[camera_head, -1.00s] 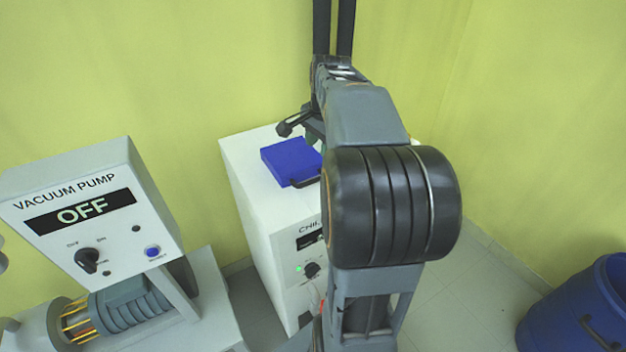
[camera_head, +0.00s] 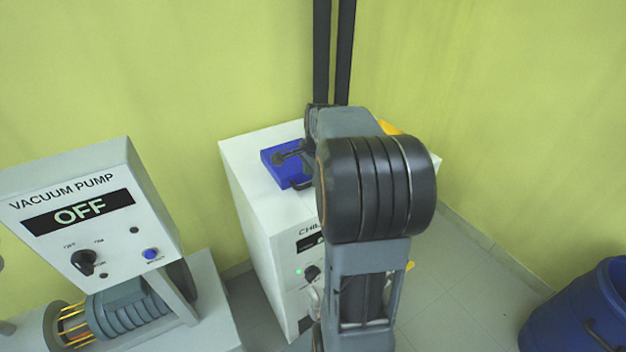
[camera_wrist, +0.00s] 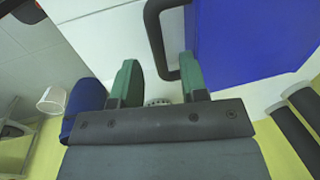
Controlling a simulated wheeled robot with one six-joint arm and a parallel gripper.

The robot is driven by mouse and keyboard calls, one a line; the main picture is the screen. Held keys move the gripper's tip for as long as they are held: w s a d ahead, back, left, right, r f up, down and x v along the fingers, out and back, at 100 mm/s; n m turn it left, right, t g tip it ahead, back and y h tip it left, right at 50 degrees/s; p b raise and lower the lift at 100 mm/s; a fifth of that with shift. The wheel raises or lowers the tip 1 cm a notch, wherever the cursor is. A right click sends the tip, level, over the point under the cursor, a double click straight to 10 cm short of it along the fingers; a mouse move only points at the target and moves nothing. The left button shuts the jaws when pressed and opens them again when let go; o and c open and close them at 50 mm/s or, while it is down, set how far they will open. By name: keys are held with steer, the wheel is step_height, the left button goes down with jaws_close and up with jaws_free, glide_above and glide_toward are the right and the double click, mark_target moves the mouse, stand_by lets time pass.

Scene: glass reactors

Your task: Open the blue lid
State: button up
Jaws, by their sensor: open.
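The blue lid (camera_head: 282,163) lies shut on top of the white chiller box (camera_head: 262,215), and my arm hides its right part. A dark handle (camera_head: 300,184) stands at its front edge. In the wrist view the lid (camera_wrist: 245,40) fills the upper right, with its black bar handle (camera_wrist: 155,42) at its left side. My gripper (camera_wrist: 158,75) shows there with two green fingers apart, and the handle's bent end reaches in between them, close to the right finger. I cannot tell whether they touch. In the head view my arm hides the fingers.
A vacuum pump (camera_head: 95,205) with an OFF display stands at the left. A blue barrel (camera_head: 580,305) stands on the floor at the right. Two dark pipes (camera_head: 333,50) run down the yellow wall behind the chiller. Floor between chiller and barrel is clear.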

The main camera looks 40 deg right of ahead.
steer(key=shift+w+f, duration=0.15)
steer(key=shift+f, duration=0.75)
steer(key=shift+c, duration=0.2)
jaws_close()
